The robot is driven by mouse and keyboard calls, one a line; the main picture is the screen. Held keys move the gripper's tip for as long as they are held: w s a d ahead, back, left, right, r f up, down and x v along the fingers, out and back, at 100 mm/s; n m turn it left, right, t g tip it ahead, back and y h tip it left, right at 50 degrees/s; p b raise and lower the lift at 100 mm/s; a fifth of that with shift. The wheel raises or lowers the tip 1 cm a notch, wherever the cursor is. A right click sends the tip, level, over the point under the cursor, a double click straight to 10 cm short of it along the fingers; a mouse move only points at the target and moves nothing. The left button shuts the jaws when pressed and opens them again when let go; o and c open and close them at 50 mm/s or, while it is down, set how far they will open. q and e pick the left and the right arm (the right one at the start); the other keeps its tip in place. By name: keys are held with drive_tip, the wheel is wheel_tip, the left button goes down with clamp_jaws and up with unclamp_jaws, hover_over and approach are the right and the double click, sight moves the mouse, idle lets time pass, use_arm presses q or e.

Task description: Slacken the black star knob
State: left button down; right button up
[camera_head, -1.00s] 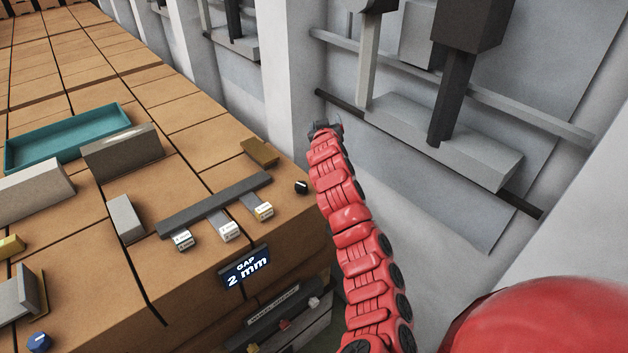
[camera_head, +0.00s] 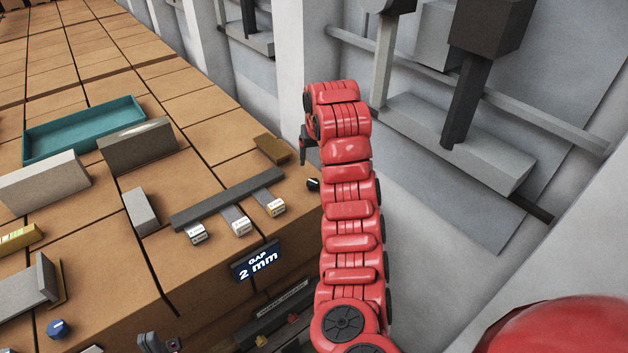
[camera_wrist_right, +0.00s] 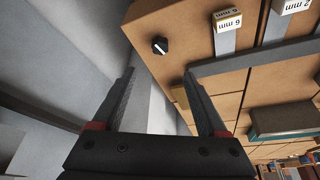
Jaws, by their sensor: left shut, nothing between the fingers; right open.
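A small black knob (camera_head: 313,184) with a white mark sits at the right edge of the wooden bench top. Its star shape is too small to make out. It also shows in the right wrist view (camera_wrist_right: 160,45), beyond the fingertips and between their lines. My right gripper (camera_head: 303,148) hangs behind and above the knob in the head view, partly hidden by its red arm. In the wrist view my right gripper (camera_wrist_right: 159,75) is open and empty, apart from the knob. My left gripper (camera_head: 160,343) is shut and empty at the bottom edge, partly cut off.
A dark bar with three labelled strips (camera_head: 228,200) lies left of the knob. A display reading "GAP 2 mm" (camera_head: 256,261) is on the bench front. A brown block (camera_head: 272,149), teal tray (camera_head: 85,130) and blue knob (camera_head: 58,328) are on the bench. A grey wall stands right.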

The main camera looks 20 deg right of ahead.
drive_tip(key=b, duration=0.1)
approach(313, 181)
drive_tip(key=p+x, duration=0.3)
drive_tip(key=x, duration=0.3)
drive_tip(key=shift+w+f+p, duration=0.1)
drive_tip(key=shift+f+p, duration=0.25)
drive_tip(key=shift+x, duration=0.85)
clamp_jaws()
